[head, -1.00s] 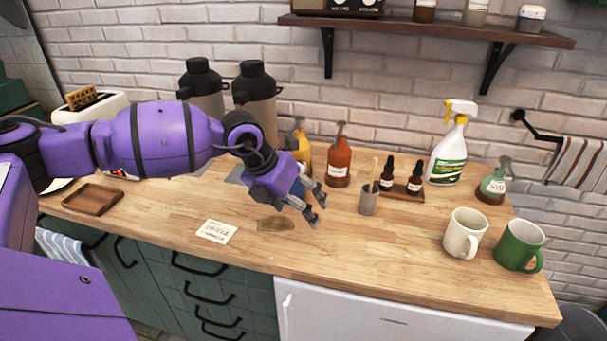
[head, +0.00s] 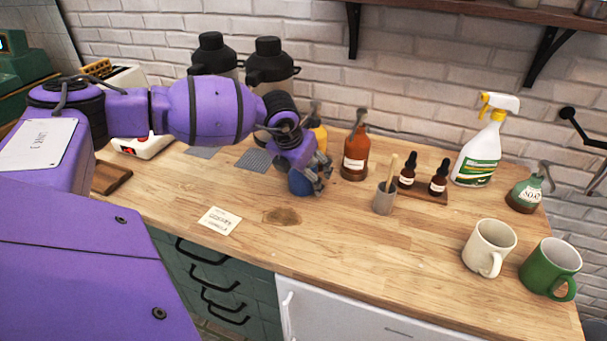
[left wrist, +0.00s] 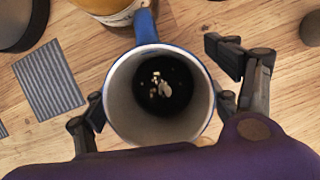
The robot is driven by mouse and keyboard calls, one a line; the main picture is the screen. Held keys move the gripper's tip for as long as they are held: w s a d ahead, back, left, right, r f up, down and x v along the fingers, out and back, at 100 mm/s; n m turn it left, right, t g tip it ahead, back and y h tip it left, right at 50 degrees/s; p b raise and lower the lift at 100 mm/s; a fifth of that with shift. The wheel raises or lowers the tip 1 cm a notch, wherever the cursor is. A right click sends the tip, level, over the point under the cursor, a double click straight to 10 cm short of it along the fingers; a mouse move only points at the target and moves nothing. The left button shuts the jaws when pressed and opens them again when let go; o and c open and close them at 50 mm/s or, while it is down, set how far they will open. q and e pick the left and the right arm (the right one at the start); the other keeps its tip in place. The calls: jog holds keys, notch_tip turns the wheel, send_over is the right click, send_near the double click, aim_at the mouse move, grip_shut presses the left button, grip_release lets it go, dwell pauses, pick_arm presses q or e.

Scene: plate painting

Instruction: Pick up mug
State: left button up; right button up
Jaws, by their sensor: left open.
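A blue mug (left wrist: 120,72) fills the middle of the left wrist view, seen from above. Its inside is pale, with a dark bottom or contents and small light bits. Its handle (left wrist: 146,27) points up in that view. In the head view the mug (head: 300,183) is mostly hidden behind my left gripper (head: 318,174). The left gripper is open, with one finger on each side of the mug (left wrist: 162,82); I cannot tell whether they touch it. A white mug (head: 482,252) and a green mug (head: 541,272) stand at the right of the counter. My right gripper is out of view.
An amber bottle (head: 355,157) and a yellow bottle (head: 320,136) stand close behind the mug. A grey cup (head: 384,200), two dropper bottles and a spray bottle (head: 478,158) are to the right. A paper card (head: 219,221) lies in front. The middle counter (head: 350,245) is clear.

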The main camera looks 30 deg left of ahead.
pick_arm(q)
jog(key=shift+w+f, duration=0.1)
jog(key=shift+f, duration=0.1)
jog(key=shift+r, duration=0.1)
jog(key=c, duration=1.8)
jog(key=shift+r, duration=0.1)
jog(key=shift+s+r, duration=0.5)
jog(key=shift+s, duration=0.1)
jog(key=s+r, duration=0.6)
jog(key=s, duration=0.6)
jog(key=shift+s+d+r, duration=0.3)
jog(key=shift+d+r, duration=0.05)
jog(key=shift+d, duration=0.05)
jog(key=shift+s, duration=0.1)
dwell(1.3)
